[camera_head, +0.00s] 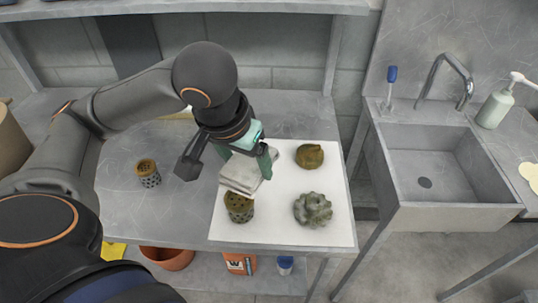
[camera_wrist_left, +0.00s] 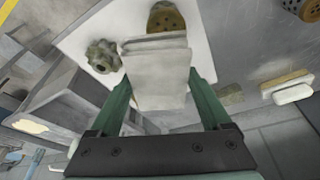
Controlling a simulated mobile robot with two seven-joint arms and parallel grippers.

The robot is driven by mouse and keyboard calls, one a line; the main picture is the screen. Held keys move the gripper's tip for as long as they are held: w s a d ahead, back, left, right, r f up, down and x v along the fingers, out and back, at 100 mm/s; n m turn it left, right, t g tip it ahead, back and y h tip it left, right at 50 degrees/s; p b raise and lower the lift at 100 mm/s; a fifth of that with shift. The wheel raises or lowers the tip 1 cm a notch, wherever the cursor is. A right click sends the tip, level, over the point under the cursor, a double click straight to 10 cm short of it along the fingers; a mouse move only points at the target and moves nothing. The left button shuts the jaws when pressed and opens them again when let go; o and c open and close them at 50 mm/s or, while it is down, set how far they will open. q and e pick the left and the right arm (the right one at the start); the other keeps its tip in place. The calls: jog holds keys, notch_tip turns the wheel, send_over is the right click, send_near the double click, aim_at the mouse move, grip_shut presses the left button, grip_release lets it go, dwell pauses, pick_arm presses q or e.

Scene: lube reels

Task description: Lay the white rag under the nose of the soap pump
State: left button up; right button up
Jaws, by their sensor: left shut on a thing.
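The white rag (camera_head: 240,174), a folded pale grey-white pad, is held by my left gripper (camera_head: 247,160) above the white sheet on the bench. In the left wrist view the rag (camera_wrist_left: 155,72) sits between the two green fingers, which are shut on it. The soap pump (camera_head: 495,108) is a pale green bottle with a white head, standing upright at the sink's right rear. My right gripper is not in view.
A white sheet (camera_head: 285,230) bears a perforated brown cup (camera_head: 239,208), a lumpy grey gear (camera_head: 313,210) and a brownish lump (camera_head: 309,156). A second perforated cup (camera_head: 148,173) stands left. The sink (camera_head: 425,212) and tap (camera_head: 445,75) lie between. A cream patch (camera_head: 530,176) marks the right counter.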

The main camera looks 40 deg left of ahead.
pick_arm(q)
jog(key=shift+w+r+p, duration=0.1)
jog(key=shift+w+p, duration=0.05)
jog(key=shift+p, duration=0.25)
jog(key=w+f+b, duration=0.1)
jog(key=w+f, duration=0.1)
jog(key=w+a+f, duration=0.1)
jog(key=w+f, duration=0.1)
jog(key=w, duration=0.1)
jog(key=w+f+b, duration=0.1)
jog(key=w+f, duration=0.2)
jog(key=shift+w+a+f+b, duration=0.1)
jog(key=shift+w+a+b, duration=0.1)
jog(key=shift+a+b, duration=0.15)
jog(key=shift+w+a+f, duration=0.1)
jog(key=shift+w+f, duration=0.2)
jog(key=shift+f, duration=0.1)
jog(key=x, duration=0.3)
jog(key=shift+s+f+b, duration=0.2)
jog(key=shift+f+b, duration=0.05)
jog(key=shift+b, duration=0.15)
jog(key=shift+f, duration=0.25)
jog(key=o, duration=1)
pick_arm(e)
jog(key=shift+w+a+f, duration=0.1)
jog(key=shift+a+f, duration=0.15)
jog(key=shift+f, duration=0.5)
